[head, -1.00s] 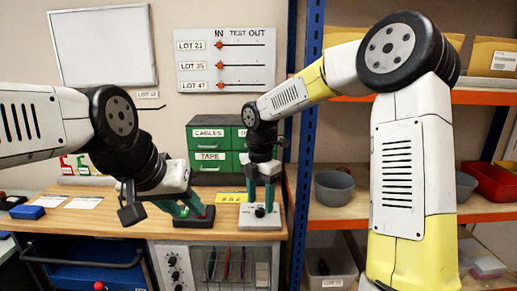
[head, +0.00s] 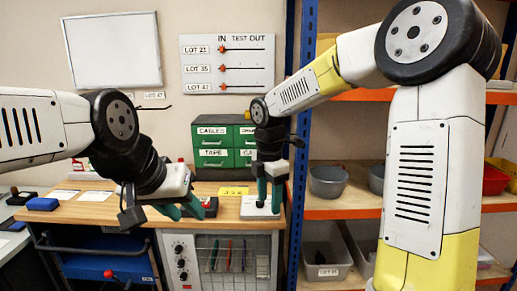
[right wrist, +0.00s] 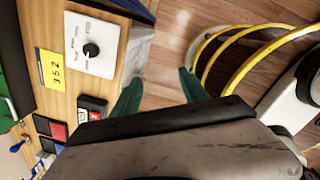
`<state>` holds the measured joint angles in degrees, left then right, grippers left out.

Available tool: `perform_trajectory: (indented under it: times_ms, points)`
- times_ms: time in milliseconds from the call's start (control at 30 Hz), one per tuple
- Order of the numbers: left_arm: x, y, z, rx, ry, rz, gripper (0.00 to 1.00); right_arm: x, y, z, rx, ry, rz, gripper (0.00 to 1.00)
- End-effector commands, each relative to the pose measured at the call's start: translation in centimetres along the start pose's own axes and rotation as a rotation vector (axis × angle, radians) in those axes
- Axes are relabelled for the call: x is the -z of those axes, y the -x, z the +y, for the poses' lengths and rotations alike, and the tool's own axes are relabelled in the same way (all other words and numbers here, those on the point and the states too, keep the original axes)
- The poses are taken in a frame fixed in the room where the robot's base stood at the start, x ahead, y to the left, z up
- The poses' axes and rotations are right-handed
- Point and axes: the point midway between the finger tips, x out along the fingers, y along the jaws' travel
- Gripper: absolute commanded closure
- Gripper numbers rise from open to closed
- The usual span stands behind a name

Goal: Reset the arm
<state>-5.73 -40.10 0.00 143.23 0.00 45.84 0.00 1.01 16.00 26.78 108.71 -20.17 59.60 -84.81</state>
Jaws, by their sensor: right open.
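My right gripper (head: 269,208) hangs fingers down in front of a white box (head: 248,212) on the wooden bench (head: 120,211). In the right wrist view its two green fingers (right wrist: 160,92) are apart with nothing between them. They show against the floor, beside the bench's edge. That view also shows the white box with its black knob (right wrist: 91,50). My left gripper (head: 180,211) is over the front of the bench at left. Its green fingers look apart and I see nothing held; a black device with a red part (head: 207,206) is just behind them.
A yellow "352" tag (right wrist: 52,70) lies by the white box. Green drawers (head: 213,158) stand at the back. A blue upright (head: 301,120) and shelves with a grey bowl (head: 328,181) are at right. Yellow and white hoops (right wrist: 235,45) stand over the floor.

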Motion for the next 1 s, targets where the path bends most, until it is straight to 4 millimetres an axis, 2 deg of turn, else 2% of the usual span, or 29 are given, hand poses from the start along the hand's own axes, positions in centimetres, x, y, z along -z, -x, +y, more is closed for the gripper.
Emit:
perform_trajectory:
  times_ms: [233,367,600,800,1000]
  points:
    - [0.0,0.0,0.0,0.000,0.000,0.000,0.64,-1.1,3.1,-3.6,-0.069,-0.323,-0.026,0.48]
    - [0.0,0.0,0.0,0.000,0.000,0.000,0.64,-1.7,5.2,-6.6,-0.133,-0.586,-0.021,0.48]
    - [0.0,0.0,0.0,0.000,0.000,0.000,0.64,-2.1,8.7,-14.3,-0.301,-1.280,0.120,0.48]
    - [0.0,0.0,0.0,0.000,0.000,0.000,0.64,-1.5,9.5,-19.1,-0.383,-1.757,0.340,0.48]
    - [0.0,0.0,0.0,0.000,0.000,0.000,0.64,-1.0,9.6,-20.9,-0.394,-1.974,0.478,0.48]
